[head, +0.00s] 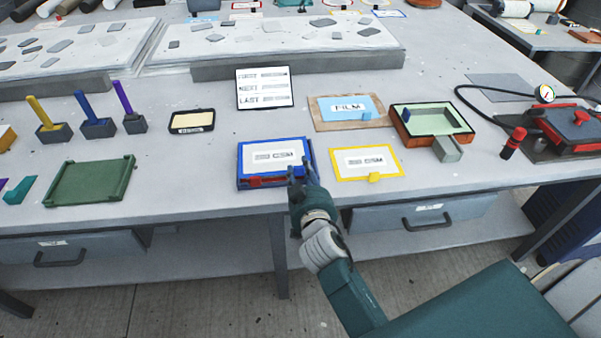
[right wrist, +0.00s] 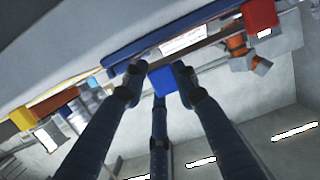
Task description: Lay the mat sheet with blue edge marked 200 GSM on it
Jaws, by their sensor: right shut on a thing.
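The mat sheet with blue edge (head: 272,155) lies near the front edge of the table, on a blue-sided stack or tray with a red piece (head: 268,181) along its front. Its printed mark ends in GSM; the number is too small to read. My right gripper (head: 302,172) is at its front right corner. In the right wrist view my fingers (right wrist: 155,82) are shut on a small blue block (right wrist: 164,80), which looks like the sheet's tab. Whether the sheet is lifted cannot be told. My left gripper is not in view.
A yellow-edged sheet (head: 365,162) lies just right. Behind are a FILM sheet (head: 348,108), an orange mould with pale green inside (head: 433,118) and a list board (head: 264,88). A green tray (head: 92,182) is left, with free table between. A red clamp device (head: 570,125) stands far right.

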